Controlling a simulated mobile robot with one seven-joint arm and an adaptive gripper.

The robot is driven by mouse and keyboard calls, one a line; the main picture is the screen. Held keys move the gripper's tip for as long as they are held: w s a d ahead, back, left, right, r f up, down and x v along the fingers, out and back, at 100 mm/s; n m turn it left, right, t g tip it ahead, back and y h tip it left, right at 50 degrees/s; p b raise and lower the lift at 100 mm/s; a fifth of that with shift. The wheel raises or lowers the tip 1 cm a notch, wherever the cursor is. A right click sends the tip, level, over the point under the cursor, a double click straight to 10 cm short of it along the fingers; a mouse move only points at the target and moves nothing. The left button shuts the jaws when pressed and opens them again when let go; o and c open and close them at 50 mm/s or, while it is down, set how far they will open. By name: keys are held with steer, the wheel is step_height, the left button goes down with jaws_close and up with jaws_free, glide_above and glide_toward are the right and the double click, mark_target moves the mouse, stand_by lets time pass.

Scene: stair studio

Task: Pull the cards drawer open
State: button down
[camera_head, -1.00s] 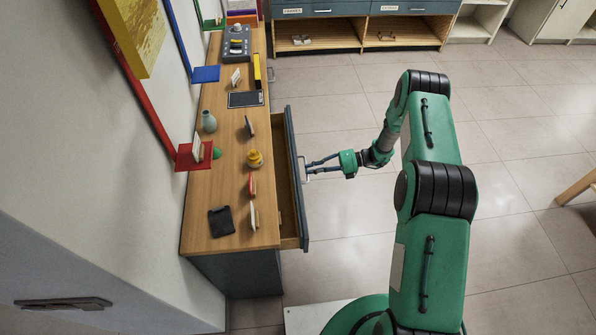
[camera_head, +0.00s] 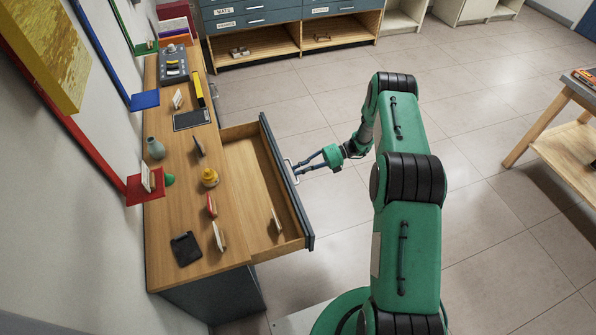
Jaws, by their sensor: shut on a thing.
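The drawer (camera_head: 247,172) sticks well out from the right side of the long wooden-topped cabinet (camera_head: 166,225). Its wooden inside shows, with a small upright card-like thing (camera_head: 276,220) near its front end. The drawer's dark blue-grey front (camera_head: 297,203) carries a pale bar handle (camera_head: 291,170). My gripper (camera_head: 297,169) reaches in from the right and is shut on this handle. Any label on the drawer front is hidden from this view.
On the cabinet top stand a grey-green vase (camera_head: 155,147), a yellow pot (camera_head: 209,177), a black tablet-like thing (camera_head: 186,248) and several small upright cards. Another cabinet (camera_head: 255,15) stands at the back. A wooden table (camera_head: 560,140) is at the right. The tiled floor between is clear.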

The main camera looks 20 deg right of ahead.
steer(key=c, duration=1.7)
jaws_free()
steer(key=shift+o, duration=0.2)
steer(key=shift+d, duration=0.1)
steer(key=v, duration=1.1)
steer(key=shift+d, duration=0.35)
steer(key=shift+r, duration=0.15)
